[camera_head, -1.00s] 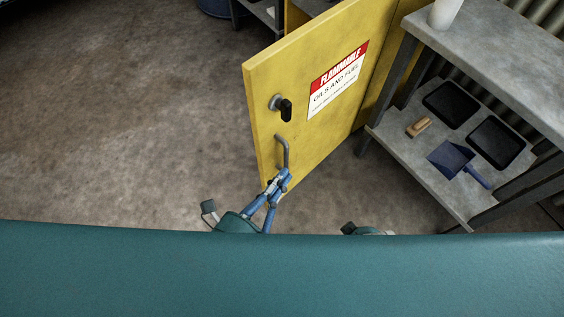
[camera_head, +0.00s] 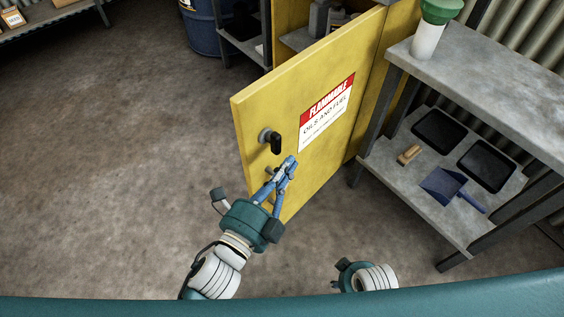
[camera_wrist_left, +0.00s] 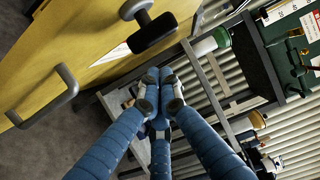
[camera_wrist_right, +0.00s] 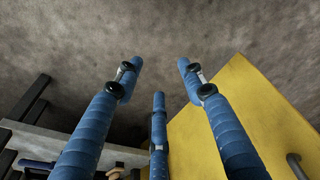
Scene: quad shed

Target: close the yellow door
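The yellow door (camera_head: 300,125) stands open, with a red and white "FLAMMABLE" sign and a black turn knob (camera_head: 275,142). Its grey bar handle is mostly hidden by my left gripper in the head view, but shows clearly in the left wrist view (camera_wrist_left: 50,98). My left gripper (camera_head: 288,166) is in front of the door's outer face, below the knob. Its fingertips (camera_wrist_left: 161,76) are together with nothing between them, apart from the handle. My right gripper (camera_wrist_right: 160,68) is open and empty; the head view shows only its wrist part low down. The door's face is at right in the right wrist view (camera_wrist_right: 245,120).
A grey shelf unit (camera_head: 470,75) stands right of the door, holding a white bottle with a green top (camera_head: 432,35), black trays, a brush and a blue dustpan (camera_head: 450,187). A blue drum (camera_head: 203,30) stands behind. The floor (camera_head: 120,150) left of the door is clear.

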